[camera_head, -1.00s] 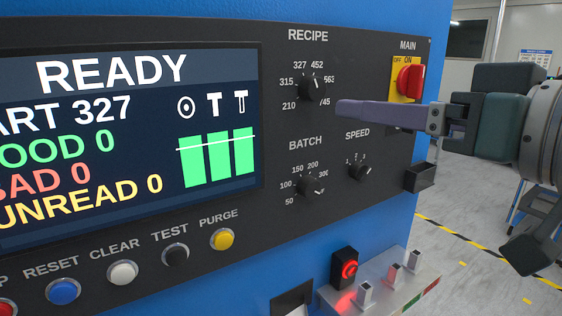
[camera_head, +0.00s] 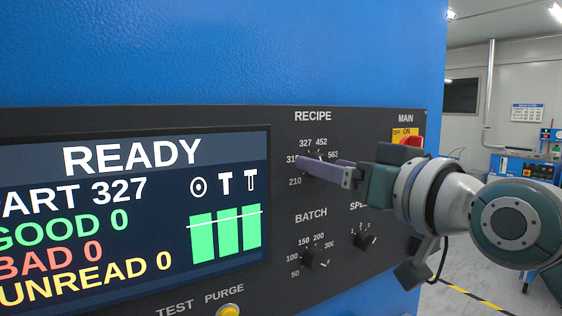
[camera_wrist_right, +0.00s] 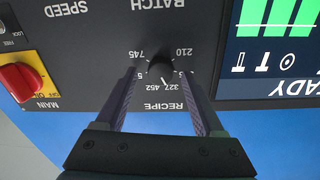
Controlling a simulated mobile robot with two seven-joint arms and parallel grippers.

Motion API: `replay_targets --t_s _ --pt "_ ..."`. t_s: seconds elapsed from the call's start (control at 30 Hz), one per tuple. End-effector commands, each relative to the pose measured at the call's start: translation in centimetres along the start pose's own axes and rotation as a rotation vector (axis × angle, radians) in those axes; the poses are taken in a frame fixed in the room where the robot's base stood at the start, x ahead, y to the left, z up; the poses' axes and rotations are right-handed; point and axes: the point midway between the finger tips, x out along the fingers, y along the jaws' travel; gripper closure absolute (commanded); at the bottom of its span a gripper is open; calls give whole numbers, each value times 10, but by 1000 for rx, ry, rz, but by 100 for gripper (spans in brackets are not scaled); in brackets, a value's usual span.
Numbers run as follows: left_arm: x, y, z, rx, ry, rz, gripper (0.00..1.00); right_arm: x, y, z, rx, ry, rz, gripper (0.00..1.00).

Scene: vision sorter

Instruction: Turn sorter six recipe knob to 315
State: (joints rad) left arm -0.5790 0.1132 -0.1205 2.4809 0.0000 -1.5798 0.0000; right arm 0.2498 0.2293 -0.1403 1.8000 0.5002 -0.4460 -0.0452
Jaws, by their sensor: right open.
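The RECIPE knob (camera_wrist_right: 160,72) is black and round, with a white pointer mark toward 327 on its dial. It shows in the right wrist view, which sees the panel upside down. My right gripper (camera_wrist_right: 163,84) is open, its two purple fingers on either side of the knob, with gaps visible. I cannot tell how far the tips are from the panel. In the head view my right gripper (camera_head: 302,163) reaches in from the right and hides most of the knob and the 315 label. The screen (camera_head: 130,215) reads READY and PART 327. My left gripper is not in view.
The BATCH knob (camera_head: 316,259) and SPEED knob (camera_head: 365,241) sit below the RECIPE dial. The red MAIN switch (camera_wrist_right: 21,83) on its yellow plate is near my right wrist. The yellow PURGE button (camera_head: 229,311) is below the screen.

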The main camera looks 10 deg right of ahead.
Motion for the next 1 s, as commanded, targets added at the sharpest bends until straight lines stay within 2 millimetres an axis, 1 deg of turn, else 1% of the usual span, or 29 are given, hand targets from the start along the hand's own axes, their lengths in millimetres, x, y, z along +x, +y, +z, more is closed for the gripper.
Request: replay_targets --t_s 0.23,0.83,0.87,1.0 --pt "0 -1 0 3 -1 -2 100 1 0 0 0 0 0 30" --pt "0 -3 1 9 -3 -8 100 0 0 0 0 0 0 97" --pt "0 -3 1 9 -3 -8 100 0 0 0 0 0 0 100" --pt "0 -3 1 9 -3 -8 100 0 0 0 0 0 0 100"
